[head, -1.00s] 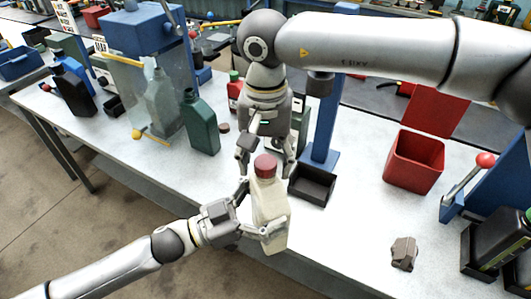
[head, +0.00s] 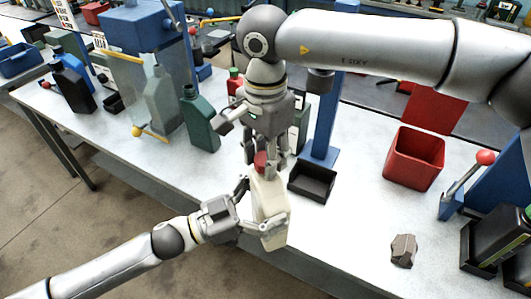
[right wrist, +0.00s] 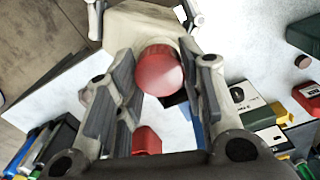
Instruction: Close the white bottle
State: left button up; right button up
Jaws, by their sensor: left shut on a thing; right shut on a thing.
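The white bottle (head: 268,204) is cream-coloured and stands slightly tilted in the picture near the table's front edge. A red cap (head: 260,161) is at its mouth; whether it is fully seated cannot be told. In the right wrist view the cap (right wrist: 160,72) is between the fingers, above the bottle's shoulder (right wrist: 138,24). My left gripper (head: 258,210) is shut on the bottle's body from the left. My right gripper (head: 265,152) points down from above, shut on the red cap, partly hiding it.
A black tray (head: 312,182) lies just right of the bottle. A dark green bottle (head: 200,120) stands behind left. A red bin (head: 414,160) and a brown lump (head: 403,250) are to the right. The white tabletop between is free.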

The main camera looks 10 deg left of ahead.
jog(key=m, duration=0.6)
jog(key=shift+a+m, duration=0.1)
jog(key=shift+m, duration=0.2)
jog(key=m, duration=1.2)
jog(key=shift+m, duration=0.4)
jog(key=m, duration=0.6)
jog(key=shift+w+m, duration=0.1)
jog(key=shift+m, duration=0.2)
jog(key=o, duration=1.2)
notch_tip(320, 180, up, 12)
jog(key=shift+f, duration=0.1)
